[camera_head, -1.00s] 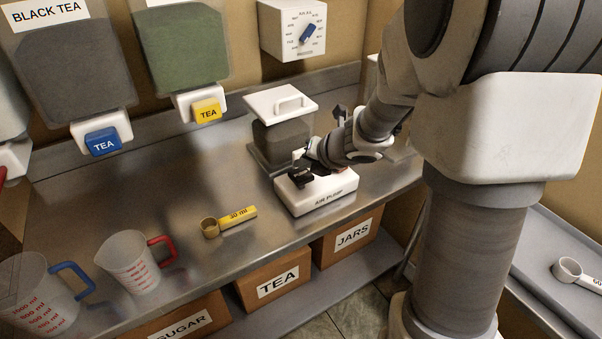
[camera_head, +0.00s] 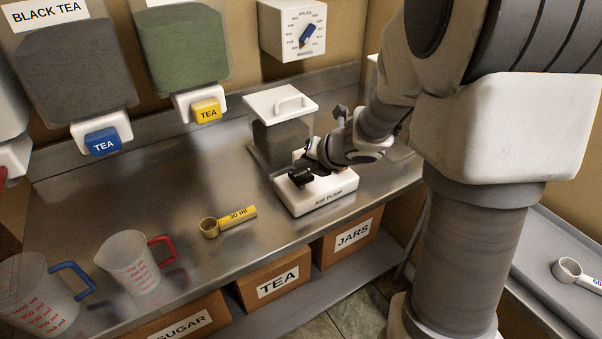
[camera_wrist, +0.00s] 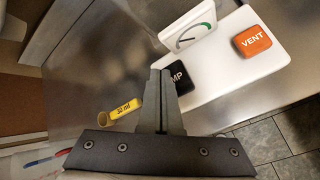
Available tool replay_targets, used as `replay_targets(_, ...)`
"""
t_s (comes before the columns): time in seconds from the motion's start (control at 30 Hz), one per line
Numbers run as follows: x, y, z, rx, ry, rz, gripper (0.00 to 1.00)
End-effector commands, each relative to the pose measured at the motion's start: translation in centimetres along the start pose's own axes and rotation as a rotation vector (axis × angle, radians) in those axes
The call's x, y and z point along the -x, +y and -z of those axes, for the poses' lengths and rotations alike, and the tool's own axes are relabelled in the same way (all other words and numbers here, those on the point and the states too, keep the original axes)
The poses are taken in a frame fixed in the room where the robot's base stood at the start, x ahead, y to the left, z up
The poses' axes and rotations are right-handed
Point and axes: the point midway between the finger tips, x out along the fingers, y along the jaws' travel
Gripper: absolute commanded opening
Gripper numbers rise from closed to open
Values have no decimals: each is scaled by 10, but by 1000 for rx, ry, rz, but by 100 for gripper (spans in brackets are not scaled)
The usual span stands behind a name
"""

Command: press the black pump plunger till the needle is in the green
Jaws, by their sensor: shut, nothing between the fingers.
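The white air pump (camera_head: 318,190) sits on the steel counter, and my gripper (camera_head: 306,172) is right above it. In the wrist view the black pump plunger (camera_wrist: 181,78) is partly hidden behind the shut fingertips of my gripper (camera_wrist: 160,75). The fingers hold nothing. I cannot tell whether the tips touch the plunger. A gauge (camera_wrist: 188,35) with a green arc stands at the pump's back edge; its needle is seen at a slant, and I cannot tell if it lies in the green. The orange VENT button (camera_wrist: 252,41) is to the right of the plunger.
A lidded dark container (camera_head: 282,130) stands close behind the pump. A yellow 30 ml scoop (camera_head: 236,217) and measuring jugs (camera_head: 130,262) are to the left. Tea dispensers (camera_head: 185,50) hang above. The counter between scoop and back edge is bare.

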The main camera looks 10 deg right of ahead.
Motion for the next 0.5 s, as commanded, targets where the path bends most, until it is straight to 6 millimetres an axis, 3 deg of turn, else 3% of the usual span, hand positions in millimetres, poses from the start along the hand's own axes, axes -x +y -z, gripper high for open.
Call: replay_targets(0.5,-5,-4,4,0,0,0,0)
